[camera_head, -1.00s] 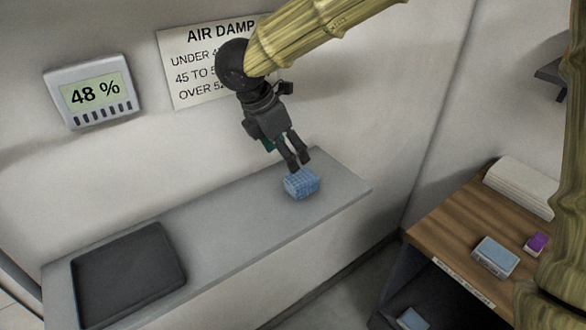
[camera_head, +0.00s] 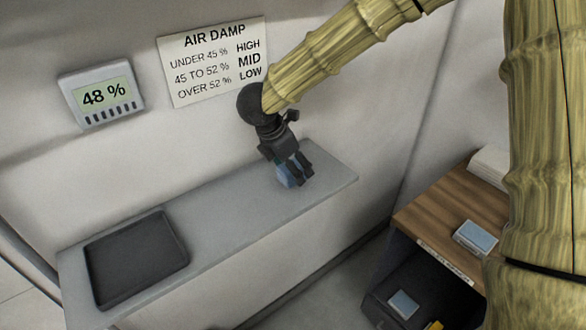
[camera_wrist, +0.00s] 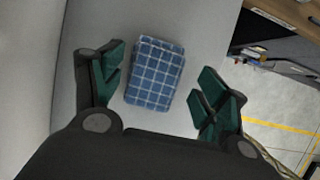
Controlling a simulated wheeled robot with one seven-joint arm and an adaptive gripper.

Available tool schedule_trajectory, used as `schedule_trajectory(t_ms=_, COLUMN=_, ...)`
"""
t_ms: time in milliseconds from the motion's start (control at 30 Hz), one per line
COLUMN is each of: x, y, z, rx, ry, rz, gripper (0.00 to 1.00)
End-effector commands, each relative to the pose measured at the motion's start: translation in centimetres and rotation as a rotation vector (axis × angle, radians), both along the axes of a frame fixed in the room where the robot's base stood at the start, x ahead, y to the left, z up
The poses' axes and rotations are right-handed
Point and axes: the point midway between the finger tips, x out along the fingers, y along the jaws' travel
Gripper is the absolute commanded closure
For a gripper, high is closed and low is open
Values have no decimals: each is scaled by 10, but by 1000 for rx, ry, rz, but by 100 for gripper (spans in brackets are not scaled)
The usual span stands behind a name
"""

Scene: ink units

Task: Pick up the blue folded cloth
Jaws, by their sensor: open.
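The blue folded cloth (camera_wrist: 155,75) has a white check pattern and lies on the grey shelf (camera_head: 225,205). In the head view the cloth (camera_head: 284,177) is mostly hidden behind my fingers. My gripper (camera_head: 302,178) is low over the shelf at the cloth, pointing down. In the wrist view my gripper (camera_wrist: 163,92) is open, with one green-padded finger on each side of the cloth. A gap shows between the cloth and each finger, so nothing is held.
A black tray (camera_head: 135,258) sits at the shelf's left end. On the wall are a meter (camera_head: 101,94) reading 48 % and an air damp sign (camera_head: 213,62). A wooden-topped cabinet (camera_head: 440,215) at right carries a light blue box (camera_head: 475,238). The shelf's middle is clear.

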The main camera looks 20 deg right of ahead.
Motion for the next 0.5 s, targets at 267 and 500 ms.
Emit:
schedule_trajectory(t_ms=267, x=2, y=-2, z=-8, rx=1, ry=1, rz=-1, gripper=26)
schedule_trajectory(t_ms=500, x=2, y=-2, z=-7, rx=1, ry=0, rz=0, gripper=53)
